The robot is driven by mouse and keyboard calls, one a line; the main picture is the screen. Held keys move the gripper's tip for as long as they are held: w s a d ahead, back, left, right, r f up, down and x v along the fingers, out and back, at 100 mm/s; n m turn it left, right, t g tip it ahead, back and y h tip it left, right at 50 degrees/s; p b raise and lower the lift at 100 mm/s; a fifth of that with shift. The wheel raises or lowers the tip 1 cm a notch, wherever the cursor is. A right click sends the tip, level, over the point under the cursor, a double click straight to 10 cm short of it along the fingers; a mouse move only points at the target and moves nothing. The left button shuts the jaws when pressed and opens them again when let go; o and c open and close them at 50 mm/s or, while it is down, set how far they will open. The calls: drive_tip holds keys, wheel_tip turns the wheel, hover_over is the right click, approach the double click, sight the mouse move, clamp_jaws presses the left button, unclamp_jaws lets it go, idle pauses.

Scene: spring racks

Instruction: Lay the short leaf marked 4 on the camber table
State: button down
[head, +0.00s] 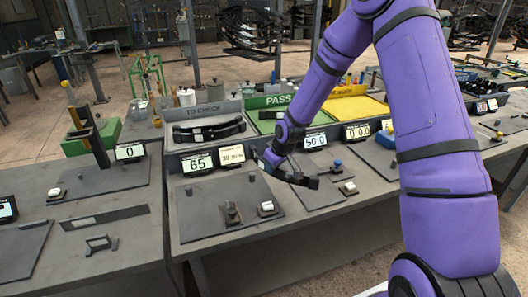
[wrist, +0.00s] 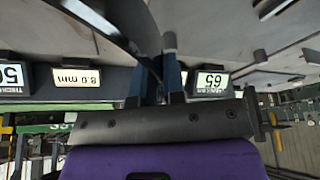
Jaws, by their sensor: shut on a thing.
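My gripper (head: 271,160) is shut on a dark leaf (head: 298,179), held in the air over the bench between two measuring stations. In the wrist view the leaf (wrist: 118,27) is a dark curved strip running up and left from between my fingers (wrist: 167,72). Its mark cannot be read. What looks like the camber table (head: 203,222) is a dark plate below and left of my gripper, behind which a display reads 65 (head: 198,162). A small dark bracket (head: 231,213) and a white-topped piece (head: 267,208) stand on it.
The TO CHECK tray (head: 180,113) holds dark leaves (head: 209,131) behind the displays. A green PASS tray (head: 262,122) and a yellow tray (head: 357,106) are to its right. The station showing 50.0 (head: 315,140) has a blue-knobbed post (head: 337,166). A press with a green base (head: 92,137) stands left.

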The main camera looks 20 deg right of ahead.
drive_tip(key=s+f+m, duration=0.1)
drive_tip(key=s+d+f+m+h, duration=0.1)
drive_tip(key=s+f+m, duration=0.1)
drive_tip(key=s+d+f+m, duration=0.1)
drive_tip(key=f, duration=0.1)
drive_tip(key=shift+s+f+m+h, duration=0.1)
drive_tip(key=shift+s+m+h, duration=0.2)
drive_tip(key=shift+m+h, duration=0.1)
drive_tip(key=shift+s+d+f+m+t, duration=0.2)
drive_tip(key=shift+s+f+m+t, duration=0.05)
drive_tip(key=shift+f+m+t, duration=0.05)
idle(0.6)
